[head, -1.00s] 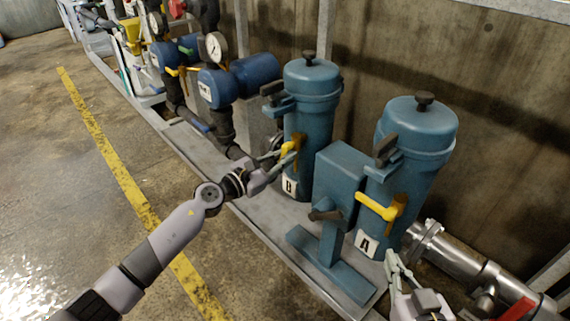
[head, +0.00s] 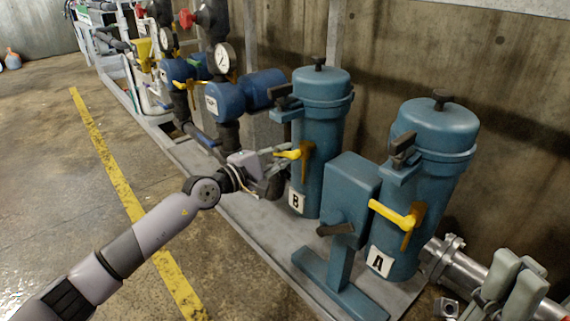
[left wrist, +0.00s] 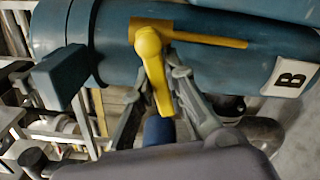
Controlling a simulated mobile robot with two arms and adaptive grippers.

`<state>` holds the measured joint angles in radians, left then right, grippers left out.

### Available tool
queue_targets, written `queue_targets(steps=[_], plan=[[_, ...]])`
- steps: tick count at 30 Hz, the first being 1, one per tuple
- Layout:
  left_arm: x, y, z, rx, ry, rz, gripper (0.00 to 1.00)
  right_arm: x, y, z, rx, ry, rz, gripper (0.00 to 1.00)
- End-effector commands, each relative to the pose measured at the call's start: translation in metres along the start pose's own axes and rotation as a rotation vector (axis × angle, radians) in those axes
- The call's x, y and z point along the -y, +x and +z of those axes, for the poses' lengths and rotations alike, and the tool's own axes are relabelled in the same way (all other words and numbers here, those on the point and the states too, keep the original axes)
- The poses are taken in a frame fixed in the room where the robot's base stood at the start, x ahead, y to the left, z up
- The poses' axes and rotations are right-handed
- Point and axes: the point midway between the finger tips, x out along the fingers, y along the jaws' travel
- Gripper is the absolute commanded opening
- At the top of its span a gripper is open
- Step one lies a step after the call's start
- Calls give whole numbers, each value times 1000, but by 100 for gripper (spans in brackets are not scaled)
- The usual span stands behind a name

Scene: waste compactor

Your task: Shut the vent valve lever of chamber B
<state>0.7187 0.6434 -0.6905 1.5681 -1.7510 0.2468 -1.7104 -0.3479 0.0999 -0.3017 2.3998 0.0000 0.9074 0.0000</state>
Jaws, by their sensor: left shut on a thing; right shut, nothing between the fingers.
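Chamber B (head: 321,120) is a blue upright cylinder with a black knob on its lid and a white B label (head: 297,201); the label also shows in the left wrist view (left wrist: 291,79). Its yellow vent valve lever (head: 289,154) sticks out sideways from a brownish-yellow plate on its front. In the left wrist view the lever (left wrist: 160,85) lies between the finger pads. My left gripper (head: 281,155) is shut on the lever; its far finger is partly hidden in the head view. My right gripper (head: 508,285) is shut and empty at the lower right, away from the chambers.
Chamber A (head: 430,165) stands to the right with its own yellow lever (head: 393,214) sticking out. A blue box (head: 351,195) on a stand sits between the chambers. Gauges and pipework (head: 223,95) are to the left. The floor beside the yellow line (head: 115,170) is clear.

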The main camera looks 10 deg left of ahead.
Motion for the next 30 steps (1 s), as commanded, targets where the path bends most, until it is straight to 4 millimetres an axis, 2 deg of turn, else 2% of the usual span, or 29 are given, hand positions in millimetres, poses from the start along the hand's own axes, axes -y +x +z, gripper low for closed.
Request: queue_targets(steps=[3,12,30], plan=[[-1,0,-1,0,101,0,0,0,-10,3,7,-1,0,0],[-8,0,1,1,275,-2,0,0,-21,6,8,-1,0,0],[-12,0,2,0,354,-4,0,0,-25,7,10,-1,0,0]])
